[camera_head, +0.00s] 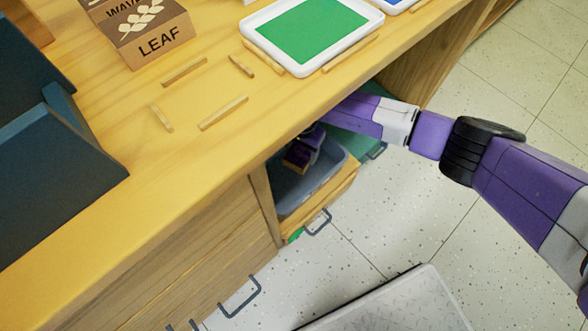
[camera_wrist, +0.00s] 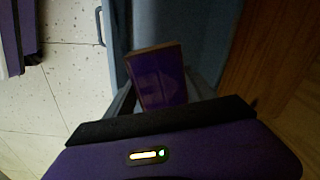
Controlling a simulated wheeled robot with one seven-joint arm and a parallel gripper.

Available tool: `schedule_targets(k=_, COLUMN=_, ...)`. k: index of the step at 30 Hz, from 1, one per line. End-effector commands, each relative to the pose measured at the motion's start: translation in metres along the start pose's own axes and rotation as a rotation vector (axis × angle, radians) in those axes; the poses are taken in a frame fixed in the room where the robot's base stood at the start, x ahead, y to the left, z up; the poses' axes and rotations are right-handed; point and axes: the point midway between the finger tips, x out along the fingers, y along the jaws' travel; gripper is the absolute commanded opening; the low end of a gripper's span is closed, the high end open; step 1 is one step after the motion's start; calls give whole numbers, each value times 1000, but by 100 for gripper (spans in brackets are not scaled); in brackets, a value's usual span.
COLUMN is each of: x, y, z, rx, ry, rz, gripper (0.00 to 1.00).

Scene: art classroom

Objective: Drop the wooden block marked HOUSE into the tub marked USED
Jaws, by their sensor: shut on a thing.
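My gripper (camera_head: 305,148) reaches under the table top, over a grey-blue tub (camera_head: 327,185) in an open wooden drawer. It is shut on a block with wooden edges and a purple face (camera_head: 296,158). In the wrist view the block (camera_wrist: 160,75) sticks out beyond the gripper, its face dark with a faint shape I cannot read. The block is at or inside the tub's opening; I cannot tell whether it touches the tub. No USED mark is legible on the tub. The table edge and my arm hide part of the opening.
The table top (camera_head: 190,155) overhangs the drawer. On it are a LEAF block (camera_head: 150,45), loose wooden sticks, a white tray with a green sheet (camera_head: 305,28) and dark holders (camera_head: 60,170) at left. A grey textured surface (camera_head: 400,305) is at the bottom. Speckled floor shows at right.

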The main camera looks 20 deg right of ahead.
Motion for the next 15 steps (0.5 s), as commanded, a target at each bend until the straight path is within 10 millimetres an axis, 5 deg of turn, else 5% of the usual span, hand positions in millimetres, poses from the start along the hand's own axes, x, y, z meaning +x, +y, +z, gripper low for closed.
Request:
schedule_targets(k=6, x=30, y=0, z=0, rx=0, ry=0, rz=-2, gripper=15)
schedule_targets(k=15, x=40, y=0, z=0, rx=0, ry=1, rz=0, gripper=15)
